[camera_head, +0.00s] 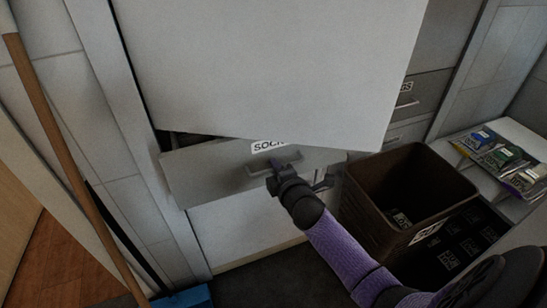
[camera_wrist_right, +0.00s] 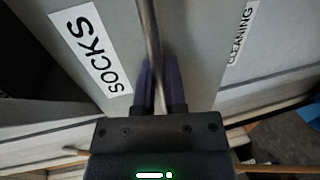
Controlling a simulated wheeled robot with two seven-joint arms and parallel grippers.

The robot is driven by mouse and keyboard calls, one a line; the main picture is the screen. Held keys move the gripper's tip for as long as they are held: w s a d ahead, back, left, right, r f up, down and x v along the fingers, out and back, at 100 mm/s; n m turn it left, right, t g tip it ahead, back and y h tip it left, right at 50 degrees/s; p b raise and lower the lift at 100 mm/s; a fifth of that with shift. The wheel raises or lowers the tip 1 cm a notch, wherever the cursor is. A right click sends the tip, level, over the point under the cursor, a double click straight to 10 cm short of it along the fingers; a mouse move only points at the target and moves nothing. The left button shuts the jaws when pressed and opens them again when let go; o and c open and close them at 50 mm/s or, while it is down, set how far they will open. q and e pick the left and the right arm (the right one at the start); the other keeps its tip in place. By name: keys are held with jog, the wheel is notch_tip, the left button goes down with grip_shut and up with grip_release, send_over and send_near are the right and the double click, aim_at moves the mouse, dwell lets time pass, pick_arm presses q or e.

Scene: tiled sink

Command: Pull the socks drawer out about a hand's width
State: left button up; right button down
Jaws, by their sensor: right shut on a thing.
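The socks drawer (camera_head: 205,172) is a grey front low in the cabinet, with a white label partly covered in the head view. The full SOCKS label (camera_wrist_right: 92,47) shows in the right wrist view. A dark gap shows above the drawer front at its left, so the front stands out from the cabinet; how far is hard to tell. My right gripper (camera_head: 275,175) is shut on the drawer's bar handle (camera_head: 258,168). In the wrist view its purple fingers (camera_wrist_right: 156,85) lie on both sides of the handle bar (camera_wrist_right: 150,35). My left gripper is out of view.
A large pale panel (camera_head: 270,65) hangs over the drawer's top edge in the head view. A brown bin (camera_head: 385,215) stands close right of the drawer. A wooden pole (camera_head: 65,150) leans at left. A white shelf (camera_head: 495,130) holds several packets. Dark floor lies in front.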

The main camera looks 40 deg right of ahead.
jog(key=c, duration=0.7)
grip_release()
jog(key=shift+c, duration=0.2)
pick_arm(q)
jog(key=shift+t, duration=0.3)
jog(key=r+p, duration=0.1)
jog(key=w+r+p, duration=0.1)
jog(key=p, duration=0.1)
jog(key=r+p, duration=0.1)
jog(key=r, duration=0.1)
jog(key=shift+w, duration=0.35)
pick_arm(e)
jog(key=v, duration=1)
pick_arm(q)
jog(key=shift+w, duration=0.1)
